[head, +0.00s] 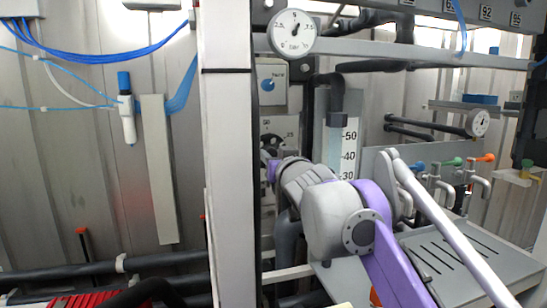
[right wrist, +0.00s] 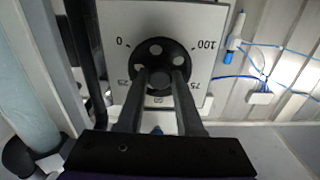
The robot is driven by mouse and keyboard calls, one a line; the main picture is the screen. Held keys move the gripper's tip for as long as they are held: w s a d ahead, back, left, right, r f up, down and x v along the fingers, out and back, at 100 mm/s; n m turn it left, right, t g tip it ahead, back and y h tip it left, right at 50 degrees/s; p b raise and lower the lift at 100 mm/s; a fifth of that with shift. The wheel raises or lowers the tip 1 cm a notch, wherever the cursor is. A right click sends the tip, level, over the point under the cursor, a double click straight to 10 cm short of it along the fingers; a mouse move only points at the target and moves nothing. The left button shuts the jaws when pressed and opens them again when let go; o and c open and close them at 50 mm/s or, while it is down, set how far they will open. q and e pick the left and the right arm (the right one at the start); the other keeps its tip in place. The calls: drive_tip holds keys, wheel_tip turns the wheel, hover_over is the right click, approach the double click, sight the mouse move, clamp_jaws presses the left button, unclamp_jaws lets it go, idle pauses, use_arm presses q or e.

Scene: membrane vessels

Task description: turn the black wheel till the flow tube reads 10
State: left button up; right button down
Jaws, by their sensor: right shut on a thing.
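The black wheel (right wrist: 160,48) sits on a white plate marked 0, 25, 75 and 100 in the right wrist view. In the head view the wheel (head: 272,140) is partly hidden behind my right arm. My right gripper (right wrist: 161,77) is shut on the wheel, its two fingers reaching onto the wheel's lower part. The flow tube (head: 333,143) stands right of the wheel with a scale showing 50, 40 and 30. My arm hides its lower part, and I cannot make out a float or its reading. My left gripper is not in view.
A white post (head: 230,160) stands close on the left of the wheel. A pressure gauge (head: 293,32) hangs above, with a blue-knobbed dial (head: 268,85) below it. Taps with coloured handles (head: 455,162) and a grey slotted tray (head: 465,262) lie to the right.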

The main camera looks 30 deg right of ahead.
drive_tip(key=shift+m, duration=0.4)
drive_tip(key=c, duration=0.5)
unclamp_jaws()
drive_tip(key=shift+c, duration=0.2)
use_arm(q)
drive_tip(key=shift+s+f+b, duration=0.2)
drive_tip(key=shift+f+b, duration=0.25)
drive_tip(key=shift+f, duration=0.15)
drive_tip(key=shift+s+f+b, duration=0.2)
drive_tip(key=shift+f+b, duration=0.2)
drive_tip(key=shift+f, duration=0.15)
use_arm(e)
drive_tip(key=v, duration=1)
drive_tip(key=shift+s, duration=0.4)
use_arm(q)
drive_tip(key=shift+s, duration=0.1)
